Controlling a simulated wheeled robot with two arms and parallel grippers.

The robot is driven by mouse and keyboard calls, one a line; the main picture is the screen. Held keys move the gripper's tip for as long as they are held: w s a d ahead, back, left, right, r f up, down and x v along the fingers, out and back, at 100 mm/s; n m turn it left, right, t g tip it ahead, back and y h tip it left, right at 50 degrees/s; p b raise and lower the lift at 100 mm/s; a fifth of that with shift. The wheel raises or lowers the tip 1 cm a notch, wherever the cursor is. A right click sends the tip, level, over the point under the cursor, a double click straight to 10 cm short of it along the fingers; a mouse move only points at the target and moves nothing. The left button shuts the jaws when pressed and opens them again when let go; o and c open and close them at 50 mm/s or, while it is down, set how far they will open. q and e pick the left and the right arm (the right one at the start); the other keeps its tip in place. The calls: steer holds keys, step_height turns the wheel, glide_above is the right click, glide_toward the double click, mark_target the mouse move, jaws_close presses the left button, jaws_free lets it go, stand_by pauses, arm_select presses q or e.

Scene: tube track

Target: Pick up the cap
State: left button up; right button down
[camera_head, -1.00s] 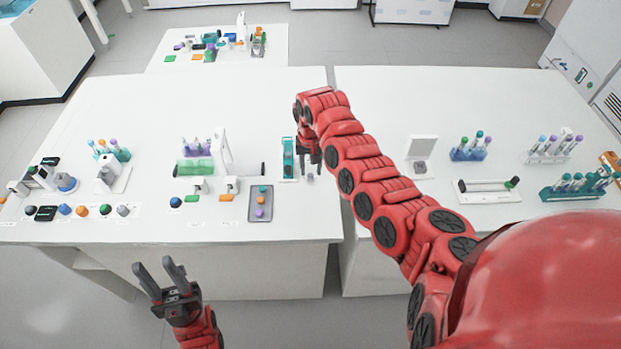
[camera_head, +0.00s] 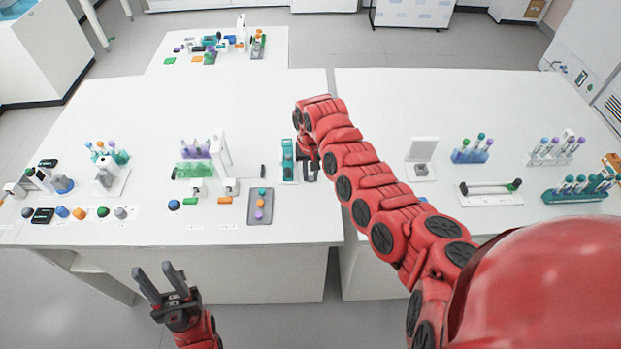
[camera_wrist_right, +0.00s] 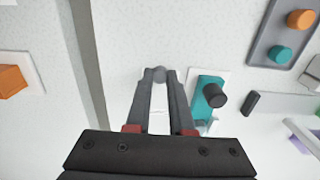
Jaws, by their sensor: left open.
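A small grey round cap (camera_wrist_right: 158,74) shows in the right wrist view, at the fingertips of my right gripper (camera_wrist_right: 160,79). One finger is on each side of it. I cannot tell whether the fingers press on the cap or only stand around it. In the head view my right gripper (camera_head: 309,176) points down at the table's front right part, beside a teal holder (camera_head: 288,160), and the cap is not clear there. My left gripper (camera_head: 160,283) is open and empty, in front of the table's front edge.
The teal holder with a dark knob (camera_wrist_right: 214,95) stands close right of the right fingers in the wrist view. A grey tray (camera_head: 260,207) holds coloured caps. The gap between the two tables (camera_head: 333,110) runs close to the right gripper.

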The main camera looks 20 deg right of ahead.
mark_target(310, 178)
steer(key=shift+r, duration=0.1)
steer(key=shift+r+p, duration=0.85)
steer(key=shift+r, duration=0.45)
steer(key=shift+r+p, duration=0.6)
steer(key=shift+r, duration=0.8)
